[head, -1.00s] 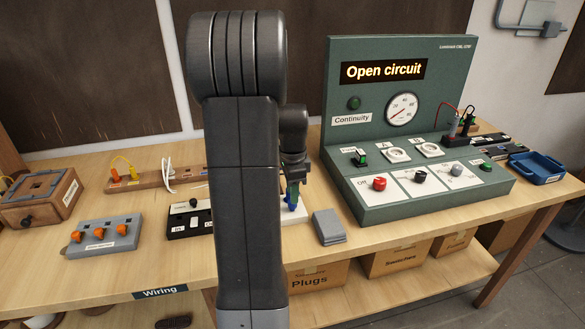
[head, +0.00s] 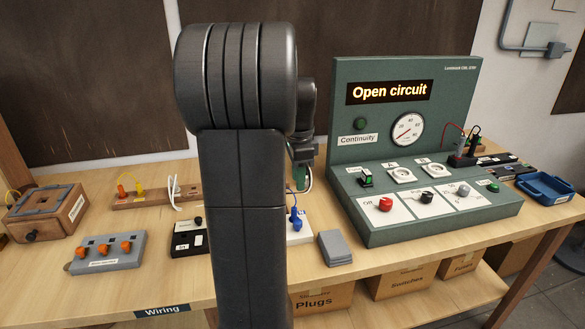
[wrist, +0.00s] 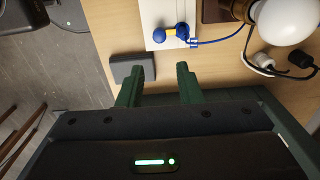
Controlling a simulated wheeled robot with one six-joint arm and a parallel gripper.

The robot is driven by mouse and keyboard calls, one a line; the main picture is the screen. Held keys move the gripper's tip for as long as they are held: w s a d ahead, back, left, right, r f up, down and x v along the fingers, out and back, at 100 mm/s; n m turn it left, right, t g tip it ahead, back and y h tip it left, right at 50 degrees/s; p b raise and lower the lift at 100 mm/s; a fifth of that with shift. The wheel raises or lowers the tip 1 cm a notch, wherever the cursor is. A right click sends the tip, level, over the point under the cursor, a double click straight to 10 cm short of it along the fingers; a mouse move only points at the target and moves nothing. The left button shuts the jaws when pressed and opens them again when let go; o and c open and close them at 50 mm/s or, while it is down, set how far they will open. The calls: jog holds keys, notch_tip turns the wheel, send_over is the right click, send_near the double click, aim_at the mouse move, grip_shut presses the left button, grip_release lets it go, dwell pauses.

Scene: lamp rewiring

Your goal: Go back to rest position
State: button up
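My gripper (head: 303,172) hangs above the workbench, left of the green test panel, and my arm hides part of it in the head view. In the wrist view its two green fingers (wrist: 159,86) stand apart with nothing between them. A blue plug-like piece (wrist: 181,32) with a yellow part sits on a white plate (wrist: 154,10) beyond the fingertips. It also shows in the head view (head: 295,219) below my gripper. A grey block (wrist: 133,66) lies on the bench near the left fingertip in the wrist view; I cannot tell whether they are apart in height.
The test panel (head: 428,143) reads "Open circuit". A grey block with orange parts (head: 107,251) and a wooden box (head: 47,212) stand at left. A blue tray (head: 546,187) sits at right. A white bulb (wrist: 287,20) with cables is near the fingers in the wrist view.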

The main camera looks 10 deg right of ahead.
aim_at(298, 221)
notch_tip(298, 221, down, 14)
jog(key=shift+r, duration=0.1)
dwell(0.5)
jog(key=shift+s+f, duration=0.1)
jog(key=shift+f, duration=0.1)
jog(key=shift+r+n, duration=0.1)
jog(key=shift+n, duration=0.3)
jog(key=n, duration=0.4)
jog(key=n+p, duration=0.1)
jog(key=n, duration=0.4)
jog(key=shift+n, duration=0.3)
jog(key=n, duration=0.5)
jog(key=n+p, duration=0.1)
jog(key=n, duration=0.4)
dwell(1.2)
jog(key=shift+n, duration=0.3)
